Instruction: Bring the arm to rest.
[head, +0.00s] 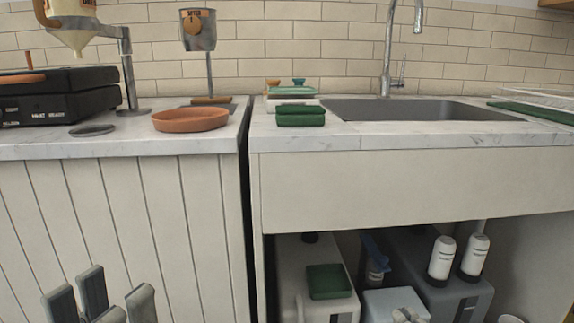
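My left gripper (104,290) shows at the bottom left, with its grey fingers pointing up. The fingers are spread apart with nothing between them, so it is open and empty. It is in front of the white panelled cabinet (120,225), below the counter edge, and appears clear of it. The rest of the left arm is cut off by the bottom edge.
The left counter (140,145) holds a black machine (55,98) and a terracotta dish (190,119). Green containers (300,115) stand by the sink (410,110). Below it, the open bay holds a green box (328,281), white bottles (441,258) and grey units. A dark gap separates the cabinets.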

